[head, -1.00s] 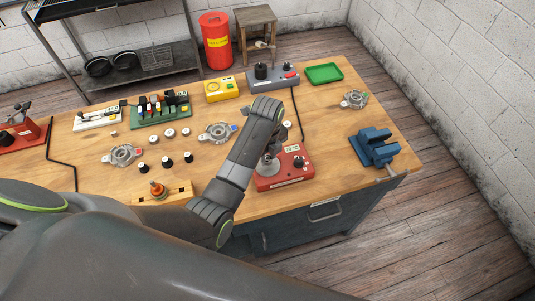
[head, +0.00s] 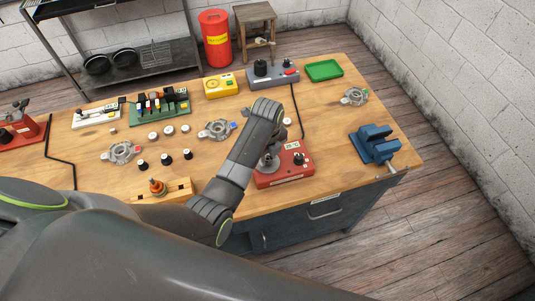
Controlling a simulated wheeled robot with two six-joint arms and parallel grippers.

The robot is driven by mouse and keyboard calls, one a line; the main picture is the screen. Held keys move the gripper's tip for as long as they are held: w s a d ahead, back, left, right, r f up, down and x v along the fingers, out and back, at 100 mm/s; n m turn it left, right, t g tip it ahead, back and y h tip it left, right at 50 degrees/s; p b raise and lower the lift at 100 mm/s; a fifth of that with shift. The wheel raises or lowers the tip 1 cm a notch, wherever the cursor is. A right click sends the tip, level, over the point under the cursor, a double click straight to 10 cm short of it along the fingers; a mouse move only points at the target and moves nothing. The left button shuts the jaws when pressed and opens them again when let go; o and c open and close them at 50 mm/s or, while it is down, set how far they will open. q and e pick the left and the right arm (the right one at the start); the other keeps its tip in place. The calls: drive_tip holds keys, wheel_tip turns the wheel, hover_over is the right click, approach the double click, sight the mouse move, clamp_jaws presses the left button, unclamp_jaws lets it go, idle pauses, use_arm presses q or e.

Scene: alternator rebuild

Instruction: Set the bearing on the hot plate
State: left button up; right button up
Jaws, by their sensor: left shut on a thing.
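The hot plate is the red box (head: 296,171) with a black knob near the front edge of the bench. My left arm reaches over it from the left. My left gripper (head: 270,162) is low over the left part of the hot plate, pointing down, largely covered by my own wrist. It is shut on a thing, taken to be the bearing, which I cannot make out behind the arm. Whether it touches the plate is hidden. My right gripper is not in view.
Alternator housings (head: 216,130), small pale rings (head: 169,131) and black-topped parts (head: 165,160) lie left of the arm. A wooden block (head: 176,192) is at the front edge. A grey box (head: 272,76) stands behind, a blue vise (head: 374,145) at right. The bench between hot plate and vise is clear.

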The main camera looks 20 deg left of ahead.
use_arm(q)
drive_tip(key=shift+r+p, duration=0.1)
drive_tip(key=shift+p, duration=0.25)
drive_tip(key=shift+f, duration=0.2)
idle(0.8)
drive_tip(key=o, duration=1)
drive_tip(key=shift+o, duration=0.2)
drive_tip(key=shift+r, duration=4.05)
